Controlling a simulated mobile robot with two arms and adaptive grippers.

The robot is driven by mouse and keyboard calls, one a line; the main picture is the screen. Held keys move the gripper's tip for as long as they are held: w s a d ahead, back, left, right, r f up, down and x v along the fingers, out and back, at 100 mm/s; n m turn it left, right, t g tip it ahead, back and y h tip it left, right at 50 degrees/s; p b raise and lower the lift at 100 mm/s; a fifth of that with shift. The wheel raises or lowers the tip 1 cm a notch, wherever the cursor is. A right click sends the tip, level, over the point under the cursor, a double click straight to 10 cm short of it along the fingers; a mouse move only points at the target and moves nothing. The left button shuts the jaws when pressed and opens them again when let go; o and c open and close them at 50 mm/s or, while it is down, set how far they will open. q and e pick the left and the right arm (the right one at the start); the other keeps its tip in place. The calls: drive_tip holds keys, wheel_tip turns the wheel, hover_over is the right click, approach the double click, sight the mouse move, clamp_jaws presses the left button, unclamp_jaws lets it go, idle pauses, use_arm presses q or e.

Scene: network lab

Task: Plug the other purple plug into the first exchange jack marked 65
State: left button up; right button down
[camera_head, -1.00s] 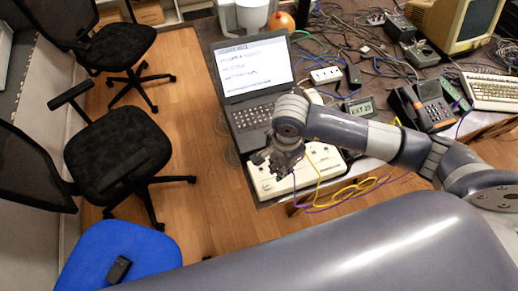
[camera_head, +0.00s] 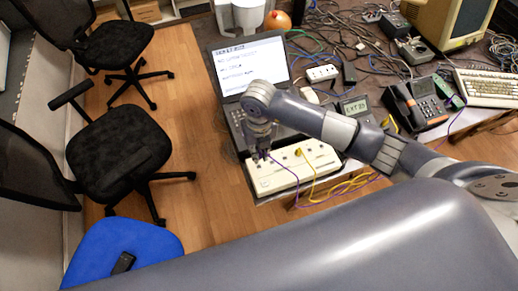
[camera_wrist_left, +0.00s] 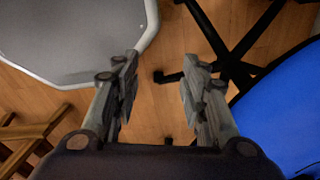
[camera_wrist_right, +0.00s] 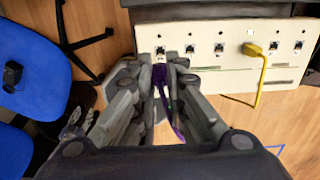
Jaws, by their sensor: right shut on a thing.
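The cream exchange box (camera_head: 318,163) lies at the table's front edge. Its row of jacks faces my right gripper in the right wrist view, where the box (camera_wrist_right: 215,80) fills the top. The jack markings are too small to read. My right gripper (camera_head: 260,153) is at the left end of the box, shut on a purple plug (camera_wrist_right: 161,76), mostly hidden between the fingers. The fingertips (camera_wrist_right: 160,66) lie just in front of the leftmost jack (camera_wrist_right: 160,50); I cannot tell whether the plug touches it. The purple cable (camera_head: 310,206) trails right. My left gripper (camera_wrist_left: 160,75) is open and empty.
A yellow plug (camera_wrist_right: 252,49) sits in a jack further right, its yellow cable (camera_head: 345,186) hanging below. An open laptop (camera_head: 252,70) stands behind the box. A desk phone (camera_head: 420,103) and display unit (camera_head: 358,109) are to the right. Chairs (camera_head: 118,150) stand on the floor left.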

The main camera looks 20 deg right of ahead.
sight(259, 169)
drive_tip(key=shift+f+b, duration=0.3)
drive_tip(key=shift+f, duration=0.1)
drive_tip(key=shift+f+b, duration=0.5)
drive_tip(key=shift+f, duration=0.15)
drive_tip(key=shift+f+b, duration=0.9)
drive_tip(key=shift+f, duration=0.45)
drive_tip(key=shift+f+b, duration=0.85)
drive_tip(key=shift+b, duration=0.1)
idle(1.1)
drive_tip(key=c, duration=1.5)
unclamp_jaws()
drive_tip(key=shift+c, duration=0.2)
wheel_tip(259, 169, up, 12)
